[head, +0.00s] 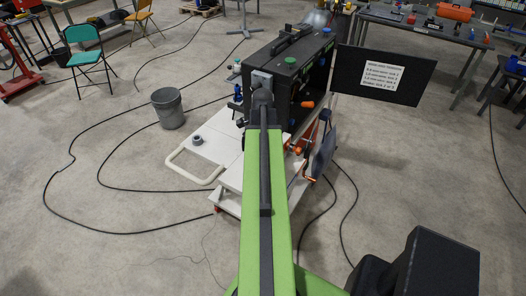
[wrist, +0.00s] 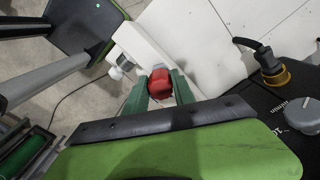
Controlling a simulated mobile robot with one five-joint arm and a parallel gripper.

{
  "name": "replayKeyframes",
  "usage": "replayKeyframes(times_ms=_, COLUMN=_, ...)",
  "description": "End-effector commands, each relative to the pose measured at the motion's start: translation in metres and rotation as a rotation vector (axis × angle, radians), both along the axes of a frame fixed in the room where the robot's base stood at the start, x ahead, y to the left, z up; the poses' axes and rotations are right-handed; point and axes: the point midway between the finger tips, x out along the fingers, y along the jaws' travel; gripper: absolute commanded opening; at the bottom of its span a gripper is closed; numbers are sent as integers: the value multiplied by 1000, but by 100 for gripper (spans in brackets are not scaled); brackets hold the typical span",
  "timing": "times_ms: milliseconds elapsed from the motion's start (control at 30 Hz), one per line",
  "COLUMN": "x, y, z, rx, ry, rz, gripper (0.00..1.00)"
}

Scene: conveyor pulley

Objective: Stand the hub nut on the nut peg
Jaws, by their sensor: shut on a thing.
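In the wrist view my gripper (wrist: 160,88) has two dark green fingers shut on a red rounded piece (wrist: 160,82), which looks like the hub nut, though its shape is partly hidden by the fingers. A white block or bar with a grey fitting (wrist: 126,62) lies just beyond the fingertips; I cannot tell whether the red piece touches it. In the head view my arm covers the gripper and the held piece, in front of the black machine (head: 315,65). I cannot make out the nut peg for certain in either view.
A white cart top (head: 205,150) carries a dark grey ring (head: 197,140). In the wrist view a brass-collared cable plug (wrist: 274,72) and a grey dial (wrist: 300,115) sit on the black panel at right.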

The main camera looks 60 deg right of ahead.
Motion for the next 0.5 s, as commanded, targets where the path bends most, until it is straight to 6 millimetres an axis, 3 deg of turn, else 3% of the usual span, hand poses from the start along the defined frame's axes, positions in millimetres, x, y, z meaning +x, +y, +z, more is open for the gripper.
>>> replayKeyframes(times_ms=500, x=-1, y=0, z=-9, rx=0, ry=0, rz=-1, gripper=0)
